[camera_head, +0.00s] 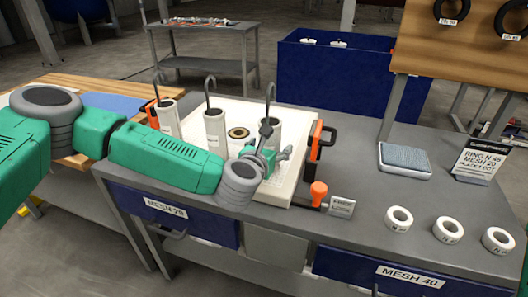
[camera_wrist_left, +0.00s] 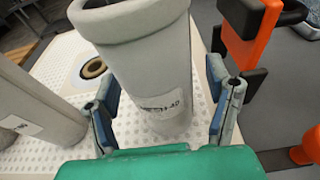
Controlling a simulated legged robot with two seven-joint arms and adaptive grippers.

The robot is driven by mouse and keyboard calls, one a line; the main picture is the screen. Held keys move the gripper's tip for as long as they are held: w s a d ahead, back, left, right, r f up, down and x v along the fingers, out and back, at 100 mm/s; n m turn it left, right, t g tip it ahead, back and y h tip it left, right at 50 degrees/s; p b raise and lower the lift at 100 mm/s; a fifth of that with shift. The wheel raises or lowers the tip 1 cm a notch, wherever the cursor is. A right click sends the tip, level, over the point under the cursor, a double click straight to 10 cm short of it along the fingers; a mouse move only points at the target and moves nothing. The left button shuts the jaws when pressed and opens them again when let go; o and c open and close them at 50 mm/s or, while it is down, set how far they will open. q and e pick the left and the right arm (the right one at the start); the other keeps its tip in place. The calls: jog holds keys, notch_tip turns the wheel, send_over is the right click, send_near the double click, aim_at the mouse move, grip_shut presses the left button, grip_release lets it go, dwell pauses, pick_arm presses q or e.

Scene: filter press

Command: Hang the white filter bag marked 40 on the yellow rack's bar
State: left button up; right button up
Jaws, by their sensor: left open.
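The white filter bag marked 40 (camera_head: 276,129) stands upright at the right end of the white perforated tray (camera_head: 232,111), with a hook rising above it. Its label ends in "40" in the left wrist view, where the bag (camera_wrist_left: 150,65) stands between my spread fingers. My left gripper (camera_head: 267,152) is open close in front of the bag in the head view, partly covering it. In the left wrist view the gripper (camera_wrist_left: 165,100) has one finger on each side of the bag; contact cannot be told. My right gripper is out of view. No yellow rack bar can be made out.
Two more bags, the middle one (camera_head: 215,130) and the left one (camera_head: 167,117), stand in the tray with hooks. An orange-handled clamp (camera_head: 315,145) stands close on the right. Several white rings, one being the near ring (camera_head: 399,219), lie on the grey bench (camera_head: 350,190).

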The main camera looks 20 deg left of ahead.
pick_arm(q)
jog(key=shift+d+r, duration=0.1)
jog(key=shift+d, duration=0.35)
jog(key=shift+c, duration=0.4)
jog(key=shift+a, duration=0.2)
jog(key=c, duration=0.6)
jog(key=shift+a, duration=0.3)
jog(key=c, duration=0.4)
jog(key=shift+a, duration=0.35)
jog(key=shift+d+r+p, duration=0.35)
jog(key=shift+r+p, duration=0.05)
jog(key=shift+r, duration=0.05)
jog(key=shift+d+r+p, duration=0.25)
jog(key=shift+r+p, duration=0.05)
jog(key=shift+r, duration=0.35)
jog(key=shift+c, duration=0.2)
jog(key=shift+a+r+p, duration=0.1)
jog(key=shift+r+p, duration=0.2)
jog(key=shift+r, duration=0.2)
jog(key=shift+a+r+p, duration=0.35)
jog(key=shift+r+p, duration=0.15)
jog(key=shift+r, duration=0.35)
jog(key=shift+d, duration=0.2)
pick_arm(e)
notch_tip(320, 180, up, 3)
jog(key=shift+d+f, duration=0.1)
